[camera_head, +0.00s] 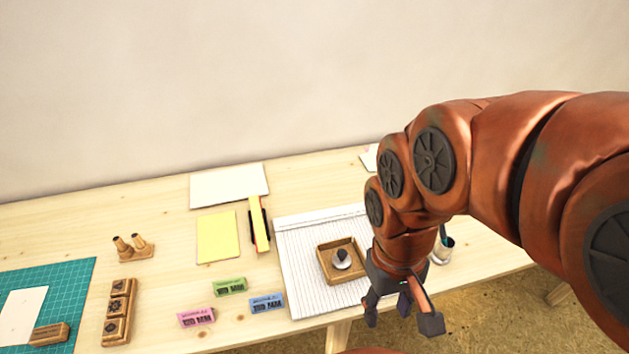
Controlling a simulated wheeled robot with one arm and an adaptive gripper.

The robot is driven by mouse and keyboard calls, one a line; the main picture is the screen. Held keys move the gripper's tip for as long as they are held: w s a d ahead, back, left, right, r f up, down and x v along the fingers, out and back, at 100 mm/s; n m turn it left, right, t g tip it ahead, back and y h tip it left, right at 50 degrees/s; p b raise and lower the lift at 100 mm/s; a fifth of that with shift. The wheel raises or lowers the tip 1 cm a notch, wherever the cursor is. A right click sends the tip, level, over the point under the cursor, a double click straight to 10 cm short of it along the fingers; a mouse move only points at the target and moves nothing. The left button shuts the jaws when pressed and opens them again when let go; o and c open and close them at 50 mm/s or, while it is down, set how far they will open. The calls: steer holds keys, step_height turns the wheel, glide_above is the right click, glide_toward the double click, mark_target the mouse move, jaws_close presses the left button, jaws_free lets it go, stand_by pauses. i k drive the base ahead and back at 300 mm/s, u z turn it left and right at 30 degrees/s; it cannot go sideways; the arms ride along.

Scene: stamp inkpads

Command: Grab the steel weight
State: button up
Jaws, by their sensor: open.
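The steel weight (341,262) looks like a small round silvery disc with a dark knob on top. It sits inside a square wooden tray (324,265) on a lined white sheet. My gripper (404,318) hangs to the right of the tray, close to the table's front edge. Its fingers point down and are spread open with nothing between them. The gripper is apart from the weight in the picture, and its height above the table is hard to tell.
A metal cup (443,250) stands just right of my wrist. Wooden stamps (117,310) and a teal mat (70,285) are further left.

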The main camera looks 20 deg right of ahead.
mark_target(341, 261)
steer(key=k, duration=1.1)
steer(key=u, duration=1.2)
